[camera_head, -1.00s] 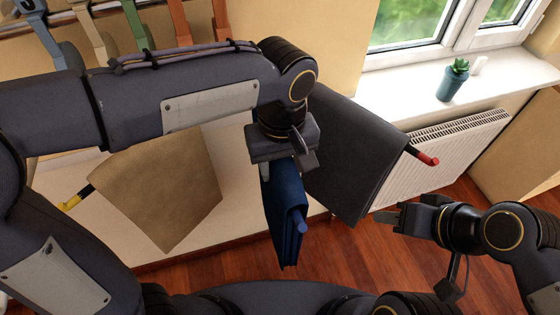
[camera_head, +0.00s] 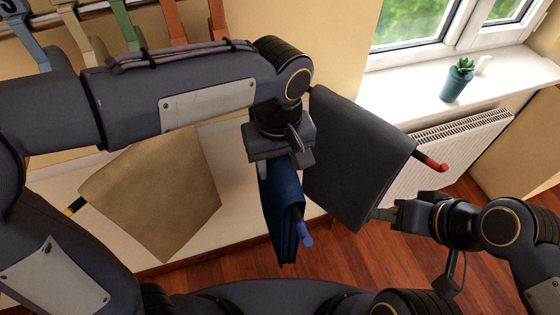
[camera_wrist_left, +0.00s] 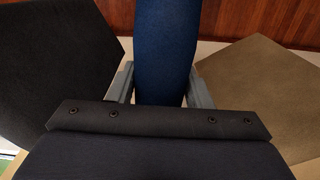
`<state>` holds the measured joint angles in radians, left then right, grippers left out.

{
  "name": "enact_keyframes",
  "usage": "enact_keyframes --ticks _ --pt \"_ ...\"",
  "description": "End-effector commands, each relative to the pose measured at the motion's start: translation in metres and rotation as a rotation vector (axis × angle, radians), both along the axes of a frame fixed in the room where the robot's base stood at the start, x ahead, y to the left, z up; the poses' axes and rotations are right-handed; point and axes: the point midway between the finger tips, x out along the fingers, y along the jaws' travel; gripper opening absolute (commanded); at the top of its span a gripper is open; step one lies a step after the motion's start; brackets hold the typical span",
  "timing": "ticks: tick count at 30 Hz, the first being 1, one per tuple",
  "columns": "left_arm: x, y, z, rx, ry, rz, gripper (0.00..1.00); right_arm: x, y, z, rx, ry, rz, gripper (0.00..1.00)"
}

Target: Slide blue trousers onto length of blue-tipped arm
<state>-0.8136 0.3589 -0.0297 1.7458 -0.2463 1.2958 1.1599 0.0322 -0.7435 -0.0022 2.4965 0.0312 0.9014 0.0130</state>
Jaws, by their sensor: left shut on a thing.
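The blue trousers (camera_head: 281,215) hang folded below my left gripper (camera_head: 280,163), which is shut on them. The blue-tipped arm (camera_head: 306,240) sticks out from the front of the trousers' fold, with its blue tip and a short black length showing; the rest is hidden by cloth and gripper. In the left wrist view the blue trousers (camera_wrist_left: 165,50) run between the two grey fingers. My right gripper (camera_head: 384,214) is at the lower edge of the dark grey trousers; I cannot tell whether it touches them or how far its jaws are apart.
Dark grey trousers (camera_head: 357,160) hang on a red-tipped arm (camera_head: 434,164), close right of the blue ones. A radiator (camera_head: 450,145) and a sill with a plant (camera_head: 455,82) are at right.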

Motion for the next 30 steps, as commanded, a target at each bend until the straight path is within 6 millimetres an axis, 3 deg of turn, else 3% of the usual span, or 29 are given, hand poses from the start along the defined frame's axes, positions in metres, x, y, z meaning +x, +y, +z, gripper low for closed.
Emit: enact_keyframes --ticks 9,10,15,24,30 --pt "0.001 0.0 0.0 -0.002 -0.002 0.0 0.18 0.0 0.0 0.0 0.0 0.001 0.0 0.36" --pt "0.001 0.0 0.0 -0.002 -0.002 0.0 0.48 0.0 0.0 0.0 0.0 0.001 0.0 0.36" --pt "0.001 0.0 0.0 -0.001 -0.001 0.001 0.7 0.0 0.0 0.0 0.0 0.0 0.0 0.36" --pt "0.001 0.001 0.0 0.001 0.001 0.001 0.71 0.0 0.0 0.0 0.0 0.0 0.0 0.36" --pt "0.001 0.0 0.026 -0.002 -0.003 0.001 0.71 0.0 0.0 0.0 0.0 0.0 0.0 0.36"
